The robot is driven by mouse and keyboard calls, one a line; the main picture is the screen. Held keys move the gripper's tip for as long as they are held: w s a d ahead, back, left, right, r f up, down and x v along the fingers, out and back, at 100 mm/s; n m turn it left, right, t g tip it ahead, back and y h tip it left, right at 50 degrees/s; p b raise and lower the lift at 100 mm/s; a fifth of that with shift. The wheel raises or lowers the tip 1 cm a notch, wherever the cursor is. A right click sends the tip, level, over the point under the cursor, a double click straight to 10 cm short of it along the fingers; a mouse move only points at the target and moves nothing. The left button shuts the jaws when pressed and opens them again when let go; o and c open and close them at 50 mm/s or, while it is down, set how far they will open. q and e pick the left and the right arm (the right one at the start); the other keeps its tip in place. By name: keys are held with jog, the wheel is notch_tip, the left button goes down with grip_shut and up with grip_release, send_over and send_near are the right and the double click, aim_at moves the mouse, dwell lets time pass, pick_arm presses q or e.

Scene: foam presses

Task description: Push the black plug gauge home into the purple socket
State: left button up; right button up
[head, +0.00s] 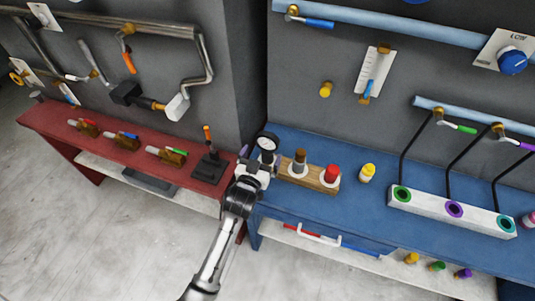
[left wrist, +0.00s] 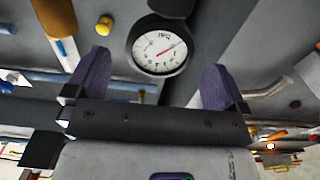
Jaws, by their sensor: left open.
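A black-rimmed round gauge (head: 267,142) with a white dial stands at the left end of the blue bench. In the left wrist view the gauge (left wrist: 159,46) shows its red needle and appears between my two fingers. My left gripper (head: 258,166) is open, close to the gauge in the head view; I cannot tell whether it touches it. The part of the gauge below the dial is hidden. The purple socket (head: 454,209) is the middle opening of a white block (head: 478,219) farther right, and looks empty. My right gripper is not in view.
A wooden holder (head: 315,178) with a brown-topped and a red-topped piece stands just right of my gripper. A yellow piece (head: 367,172) stands between it and the white block. Black hoses (head: 460,160) hang behind the block. A red bench (head: 130,150) is at left.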

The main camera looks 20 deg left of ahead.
aim_at(266, 145)
pick_arm(q)
jog(key=shift+w+a+r+b, duration=0.1)
jog(key=shift+w+b, duration=0.05)
jog(key=shift+w, duration=1.3)
jog(key=shift+w+r+b, duration=0.1)
jog(key=shift+w+b, duration=0.05)
jog(key=shift+w, duration=1.25)
jog(key=c, duration=1.4)
